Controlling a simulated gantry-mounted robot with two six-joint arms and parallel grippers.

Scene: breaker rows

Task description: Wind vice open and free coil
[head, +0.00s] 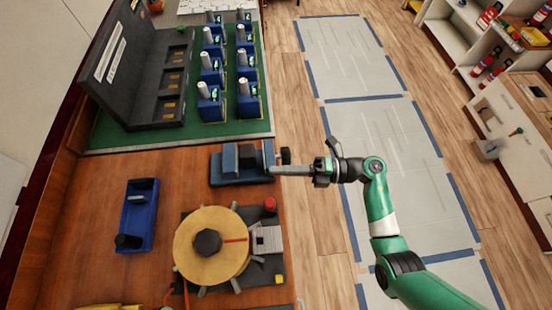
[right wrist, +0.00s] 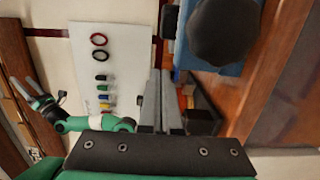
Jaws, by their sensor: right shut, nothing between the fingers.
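The vice (head: 230,178) has a blue base and dark jaw blocks and stands on the wooden bench. A dark round knob (head: 286,156) is at its right end; a large dark knob also shows in the right wrist view (right wrist: 222,32). My right gripper (head: 273,170) is shut and empty beside the vice's right end, close to the knob; I cannot tell if they touch. Its fingers show in the right wrist view (right wrist: 160,75). A greyish piece (head: 247,156) is between the jaw blocks; I cannot tell whether it is the coil. My left gripper (right wrist: 18,88) shows open in the right wrist view.
A yellow disc (head: 205,265) with a dark hub sits on a dark plate in front of the vice, with a red button (head: 270,204) nearby. A blue tray (head: 137,225) lies to the left. Several blue breakers stand on a green mat (head: 150,139) behind.

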